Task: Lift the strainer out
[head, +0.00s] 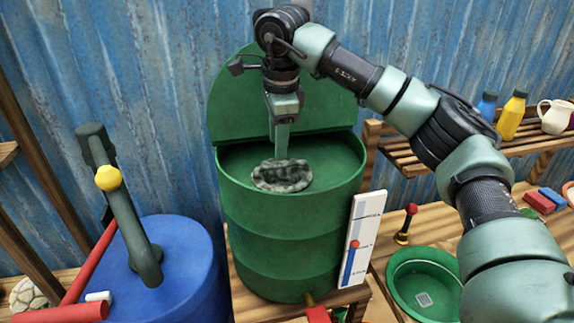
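A round green drum (290,240) with a raised green back panel (235,110) stands in the middle of the head view. A dark, mottled grey-green, rough-looking thing (282,176) lies within its top opening. I cannot tell for certain whether it is the strainer or something in it. My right gripper (281,150) points straight down over the drum, its tip just above or touching the far side of this thing. I see its fingers edge-on, so their gap and any grip are hidden. My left gripper is not in view.
A blue drum (180,260) with a dark green post and red bar stands at the left. A white gauge board (360,240) is at the green drum's right. A green bowl (420,280) sits further right. Yellow and blue bottles (510,115) stand on the slatted shelf.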

